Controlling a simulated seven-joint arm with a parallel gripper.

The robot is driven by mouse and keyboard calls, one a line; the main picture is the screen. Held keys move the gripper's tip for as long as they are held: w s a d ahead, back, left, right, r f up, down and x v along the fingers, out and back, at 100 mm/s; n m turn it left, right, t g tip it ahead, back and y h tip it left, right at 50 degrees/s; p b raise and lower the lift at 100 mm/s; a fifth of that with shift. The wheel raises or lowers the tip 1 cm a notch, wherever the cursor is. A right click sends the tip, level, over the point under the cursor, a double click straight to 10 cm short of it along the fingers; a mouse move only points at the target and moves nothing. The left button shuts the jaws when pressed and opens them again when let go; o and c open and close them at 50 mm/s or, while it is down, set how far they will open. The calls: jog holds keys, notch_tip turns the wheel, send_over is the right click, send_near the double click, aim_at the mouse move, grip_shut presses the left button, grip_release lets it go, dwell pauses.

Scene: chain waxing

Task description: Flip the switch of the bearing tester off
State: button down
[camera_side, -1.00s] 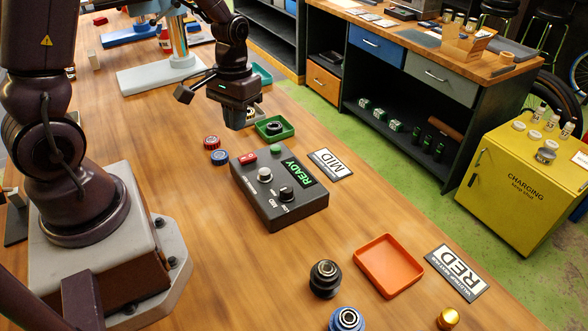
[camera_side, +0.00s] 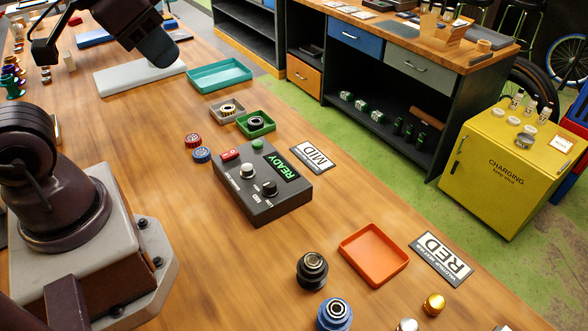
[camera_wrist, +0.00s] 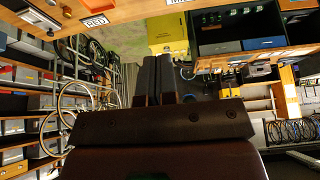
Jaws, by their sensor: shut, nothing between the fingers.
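The bearing tester (camera_side: 290,193) is a dark grey box on the wooden bench, in the middle of the side view. The screen (camera_side: 286,168) glows green with READY. The switch is too small to tell which way it is tipped. My gripper (camera_side: 162,50) is high at the upper left, well away from the tester. In the wrist view my gripper (camera_wrist: 157,60) is shut and empty, pointing out past the bench. The tester does not show in the wrist view.
Red (camera_side: 193,140) and blue (camera_side: 202,155) ringed parts lie left of the tester. A green tray (camera_side: 271,127) and a grey tray (camera_side: 214,112) stand behind it. An orange tray (camera_side: 350,247) and a black bearing part (camera_side: 312,272) are in front.

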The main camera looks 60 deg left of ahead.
jog(key=n+g, duration=0.6)
jog(key=n, duration=1.2)
send_over(233, 151)
notch_tip(233, 151, down, 15)
jog(key=shift+f, duration=0.15)
notch_tip(233, 151, down, 14)
